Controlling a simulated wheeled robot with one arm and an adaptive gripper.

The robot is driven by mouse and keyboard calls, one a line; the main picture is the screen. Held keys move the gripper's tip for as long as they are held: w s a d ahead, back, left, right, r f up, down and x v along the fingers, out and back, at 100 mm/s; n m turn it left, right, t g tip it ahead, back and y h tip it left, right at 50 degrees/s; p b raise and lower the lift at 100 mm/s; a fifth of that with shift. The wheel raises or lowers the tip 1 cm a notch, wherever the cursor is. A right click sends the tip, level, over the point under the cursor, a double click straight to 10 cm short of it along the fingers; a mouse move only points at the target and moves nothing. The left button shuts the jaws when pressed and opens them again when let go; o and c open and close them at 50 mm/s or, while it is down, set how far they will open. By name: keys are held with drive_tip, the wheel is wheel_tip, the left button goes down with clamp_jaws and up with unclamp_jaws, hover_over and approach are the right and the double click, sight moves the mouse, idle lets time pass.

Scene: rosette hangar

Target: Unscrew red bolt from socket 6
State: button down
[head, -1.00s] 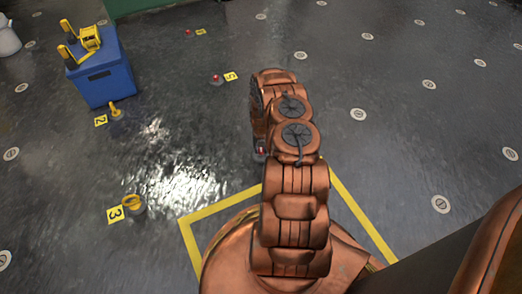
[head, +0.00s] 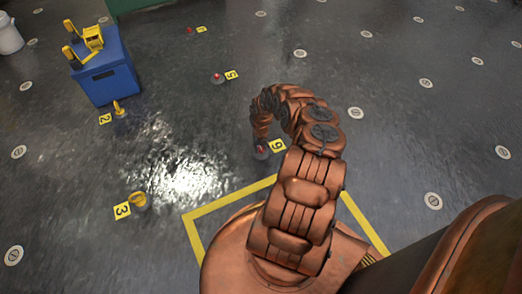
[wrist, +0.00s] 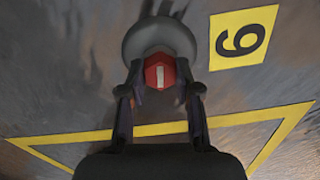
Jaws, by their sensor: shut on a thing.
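The red bolt (wrist: 160,72) shows in the wrist view as a red head with a pale mark on top. It sits in the grey round socket (wrist: 158,35), beside the yellow plate marked 6 (wrist: 240,38). My gripper (wrist: 160,88) has its two dark fingers closed on either side of the bolt head. In the head view the red bolt (head: 262,149) shows small, with the 6 plate (head: 277,145) to its right. My arm curves down to it, and the fingers are too small to make out there.
A blue box (head: 108,75) with yellow items on top stands at the upper left. Yellow floor lines (head: 222,205) frame my base. The floor at right is open, with flat round discs.

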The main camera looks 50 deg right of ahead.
sight(261, 148)
drive_tip(key=shift+r, duration=0.1)
idle(0.3)
drive_tip(key=shift+r+p, duration=0.35)
drive_tip(key=shift+p, duration=0.05)
drive_tip(key=shift+r+p, duration=0.55)
drive_tip(key=shift+r, duration=0.15)
drive_tip(key=shift+r+p, duration=2)
drive_tip(key=shift+r, duration=0.35)
